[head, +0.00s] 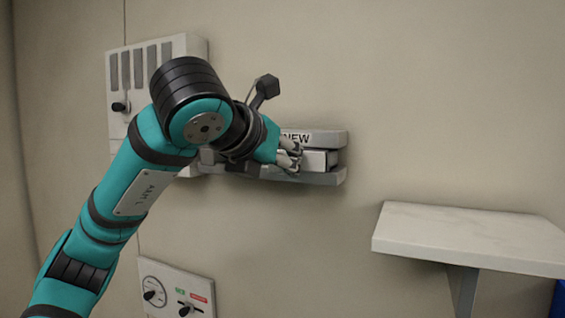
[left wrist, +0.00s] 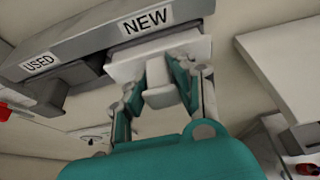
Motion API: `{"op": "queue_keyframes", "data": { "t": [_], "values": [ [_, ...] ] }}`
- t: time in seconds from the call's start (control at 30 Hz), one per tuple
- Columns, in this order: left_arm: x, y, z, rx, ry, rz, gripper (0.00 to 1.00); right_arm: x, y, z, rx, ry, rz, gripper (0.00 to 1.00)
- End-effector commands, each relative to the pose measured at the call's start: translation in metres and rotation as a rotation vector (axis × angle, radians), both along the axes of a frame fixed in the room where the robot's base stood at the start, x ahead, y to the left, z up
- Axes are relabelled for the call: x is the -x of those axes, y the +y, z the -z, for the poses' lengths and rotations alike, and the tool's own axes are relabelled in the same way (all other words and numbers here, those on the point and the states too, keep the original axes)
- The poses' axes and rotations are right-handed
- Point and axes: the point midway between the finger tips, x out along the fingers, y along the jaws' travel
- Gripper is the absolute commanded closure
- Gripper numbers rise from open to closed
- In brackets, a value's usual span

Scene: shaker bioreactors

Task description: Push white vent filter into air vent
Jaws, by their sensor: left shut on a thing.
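The white vent filter (head: 316,160) sits in the slot marked NEW of a grey wall holder (head: 328,178). In the left wrist view the filter (left wrist: 150,63) shows a wide white front with a small block-like handle (left wrist: 162,98). My left gripper (head: 291,158) is shut on this handle; in the left wrist view its fingers (left wrist: 166,82) lie on both sides of it. The filter's back is hidden in the holder. A white wall panel with grey vertical slats (head: 153,62) is at upper left; I cannot tell whether it is the air vent. My right gripper is not in view.
The USED slot (left wrist: 65,82) is left of the NEW slot, mostly behind my arm in the head view. A pale shelf (head: 470,232) juts from the wall at lower right. A control panel (head: 172,290) is low on the wall. The wall right of the holder is clear.

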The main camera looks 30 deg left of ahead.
Motion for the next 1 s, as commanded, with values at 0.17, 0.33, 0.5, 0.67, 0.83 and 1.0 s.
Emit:
{"op": "queue_keyframes", "data": {
  "t": [0.17,0.33,0.5,0.67,0.83,1.0],
  "values": [
    [0.006,0.000,0.001,0.000,-0.001,0.000,1.00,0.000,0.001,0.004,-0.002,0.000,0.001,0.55],
    [0.008,0.000,0.000,0.000,-0.001,0.000,1.00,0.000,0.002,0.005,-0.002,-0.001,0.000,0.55],
    [0.011,-0.001,0.000,0.000,-0.002,0.000,1.00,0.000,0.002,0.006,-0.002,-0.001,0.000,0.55],
    [0.015,-0.001,0.000,0.000,-0.001,0.000,1.00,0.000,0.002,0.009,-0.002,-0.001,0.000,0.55],
    [0.020,-0.001,0.000,-0.001,-0.002,0.001,1.00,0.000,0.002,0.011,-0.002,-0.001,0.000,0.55],
    [0.023,-0.001,0.000,-0.001,-0.001,0.000,1.00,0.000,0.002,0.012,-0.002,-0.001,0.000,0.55]
  ]
}}
